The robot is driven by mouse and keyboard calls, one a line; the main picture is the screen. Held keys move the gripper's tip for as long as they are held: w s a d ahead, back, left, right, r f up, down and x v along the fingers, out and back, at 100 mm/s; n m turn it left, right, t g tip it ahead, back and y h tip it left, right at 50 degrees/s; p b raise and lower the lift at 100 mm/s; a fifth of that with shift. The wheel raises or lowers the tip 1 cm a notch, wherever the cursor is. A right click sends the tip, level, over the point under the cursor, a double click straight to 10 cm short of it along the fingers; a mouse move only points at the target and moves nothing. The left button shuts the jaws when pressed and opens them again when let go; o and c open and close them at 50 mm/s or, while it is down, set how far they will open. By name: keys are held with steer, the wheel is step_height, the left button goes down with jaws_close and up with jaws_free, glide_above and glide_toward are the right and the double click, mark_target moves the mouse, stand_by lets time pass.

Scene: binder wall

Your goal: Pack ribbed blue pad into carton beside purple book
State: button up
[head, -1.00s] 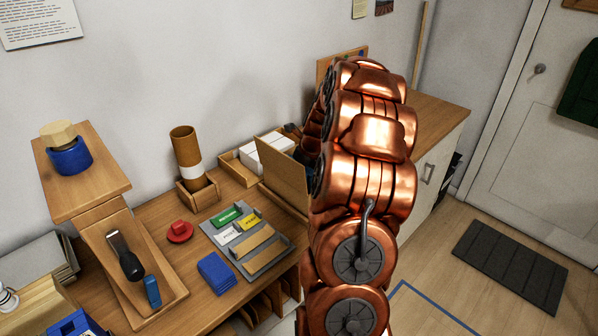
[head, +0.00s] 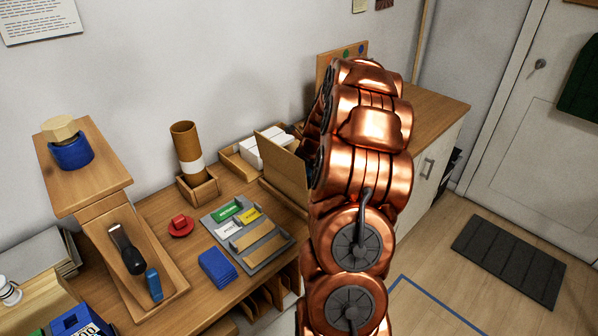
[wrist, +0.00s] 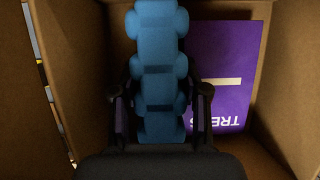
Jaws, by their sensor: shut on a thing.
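The ribbed blue pad (wrist: 158,62) is upright in the wrist view, between the two dark fingers of my gripper (wrist: 161,100). My gripper is shut on it. Cardboard walls of the carton (wrist: 284,112) surround the pad. The purple book (wrist: 228,65), with white lettering, stands just right of the pad against the carton's far wall. Whether the pad's lower end touches the carton floor is hidden. In the head view, a cardboard flap of the carton (head: 282,168) shows left of my arm, which hides the rest, my gripper and the pad.
On the desk are a dark blue block (head: 217,268), a grey tray (head: 272,254) with coloured labels, a red object (head: 181,226) and a cardboard tube (head: 187,150). A wooden holder (head: 172,293) stands left. Floor at right is open around a dark mat (head: 508,260).

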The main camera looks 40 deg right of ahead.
steer(key=shift+s+a+f, duration=0.15)
steer(key=shift+a+f, duration=0.05)
steer(key=shift+f, duration=0.2)
steer(key=o, duration=1)
steer(key=shift+d+f, duration=0.1)
steer(key=shift+r, duration=0.2)
steer(key=shift+d+r, duration=0.1)
steer(key=shift+r, duration=0.15)
steer(key=v, duration=1.1)
steer(key=shift+s+r, duration=0.1)
